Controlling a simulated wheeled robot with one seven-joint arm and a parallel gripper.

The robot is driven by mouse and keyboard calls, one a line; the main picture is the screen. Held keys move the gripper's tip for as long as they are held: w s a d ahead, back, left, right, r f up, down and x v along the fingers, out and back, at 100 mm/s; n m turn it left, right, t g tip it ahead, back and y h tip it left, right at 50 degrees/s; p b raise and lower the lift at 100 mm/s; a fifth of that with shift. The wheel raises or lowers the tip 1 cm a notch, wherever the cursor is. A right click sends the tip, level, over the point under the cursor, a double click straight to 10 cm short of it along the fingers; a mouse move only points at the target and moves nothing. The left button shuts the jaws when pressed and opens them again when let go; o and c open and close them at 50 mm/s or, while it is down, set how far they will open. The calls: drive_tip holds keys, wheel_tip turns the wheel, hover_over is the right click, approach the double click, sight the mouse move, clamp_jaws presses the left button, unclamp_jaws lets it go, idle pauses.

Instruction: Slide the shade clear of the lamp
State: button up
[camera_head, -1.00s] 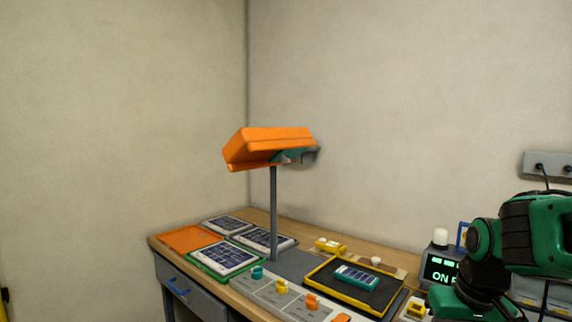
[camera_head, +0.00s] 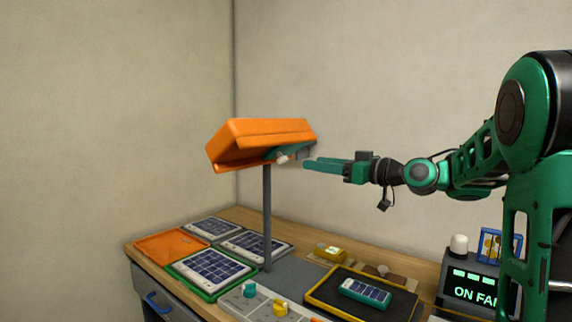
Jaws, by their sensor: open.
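The orange shade (camera_head: 262,133) sits at the top of the lamp, over the grey post (camera_head: 267,215) that rises from the workbench. A teal piece with a pale tip (camera_head: 284,156) shows under the shade's right end. The shade's far side is hidden.
Several solar panels (camera_head: 212,268) lie on the bench's left side beside an orange tray (camera_head: 165,246). A yellow-rimmed black tray (camera_head: 330,303) holds a teal handheld device (camera_head: 365,293). A lit display box (camera_head: 472,289) stands at right.

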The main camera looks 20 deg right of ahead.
sight(286, 160)
drive_tip(key=x, duration=1)
drive_tip(key=shift+s+a+f, duration=0.1)
drive_tip(key=shift+a, duration=0.3)
